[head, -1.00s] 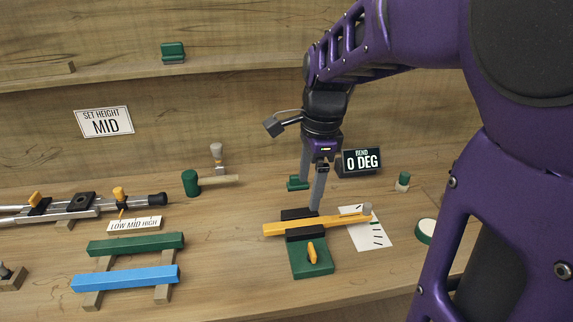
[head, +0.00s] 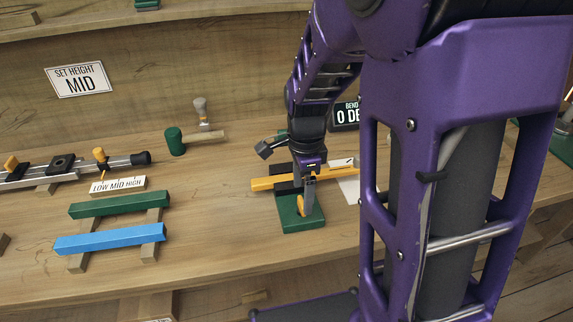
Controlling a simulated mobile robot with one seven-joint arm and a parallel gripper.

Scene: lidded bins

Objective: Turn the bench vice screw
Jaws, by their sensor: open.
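The bench vice (head: 293,223) has a green base and dark jaws, and stands near the bench's front edge. A yellow bar (head: 267,184) lies across its jaws. The orange screw handle (head: 301,205) shows at the front of the vice, partly behind my fingers. My gripper (head: 308,208) points down over the handle and is open. The fingers overlap in this view, so I cannot tell whether they straddle or touch the handle.
A "0 DEG" display (head: 346,115) and a white sheet (head: 349,188) are partly hidden by my arm. Green (head: 120,204) and blue (head: 110,239) bars lie on wooden supports at left. A green-headed mallet (head: 175,142) lies behind. Bench between bars and vice is clear.

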